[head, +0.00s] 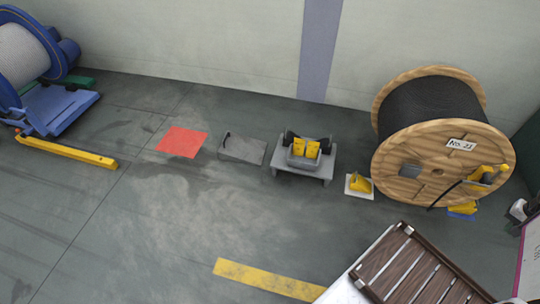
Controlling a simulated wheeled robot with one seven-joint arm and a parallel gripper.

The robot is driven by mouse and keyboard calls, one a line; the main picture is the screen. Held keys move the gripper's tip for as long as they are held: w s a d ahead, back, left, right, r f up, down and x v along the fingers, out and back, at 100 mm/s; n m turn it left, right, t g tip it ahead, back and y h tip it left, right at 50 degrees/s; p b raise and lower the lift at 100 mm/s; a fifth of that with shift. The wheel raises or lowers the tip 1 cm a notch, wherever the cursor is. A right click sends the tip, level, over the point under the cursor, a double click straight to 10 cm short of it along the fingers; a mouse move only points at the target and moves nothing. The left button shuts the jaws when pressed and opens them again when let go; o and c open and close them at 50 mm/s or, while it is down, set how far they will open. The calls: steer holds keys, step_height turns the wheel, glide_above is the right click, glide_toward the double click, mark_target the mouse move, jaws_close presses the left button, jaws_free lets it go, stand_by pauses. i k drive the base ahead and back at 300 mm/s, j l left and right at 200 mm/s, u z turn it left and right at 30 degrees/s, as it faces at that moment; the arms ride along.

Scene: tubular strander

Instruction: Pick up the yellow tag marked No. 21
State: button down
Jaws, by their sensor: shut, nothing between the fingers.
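A small grey stand (318,175) on the floor right of centre carries a grey tray with two yellow pieces, a left one (298,146) and a right one (312,150). They may be tags, but any marking on them is too small to read. A large wooden reel (405,160) wound with black cable stands at the right. Its face bears a white label (461,144) reading No. 21. More yellow (483,174) shows at the reel's right edge; I cannot tell what it is. My gripper is not in view.
A yellow wedge (359,183) sits on a white plate between stand and reel. A flat grey plate (243,149) and a red square (183,142) lie left of the stand. A brown slatted surface (420,275) fills the lower right. The floor in the middle is clear.

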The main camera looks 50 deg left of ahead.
mark_target(299, 144)
steer(key=u, duration=1.85)
steer(key=i+j+u, duration=0.25)
steer(key=i+j+z, duration=0.15)
steer(key=i, duration=0.25)
steer(key=i+j+z, duration=0.15)
steer(key=i+j, duration=0.2)
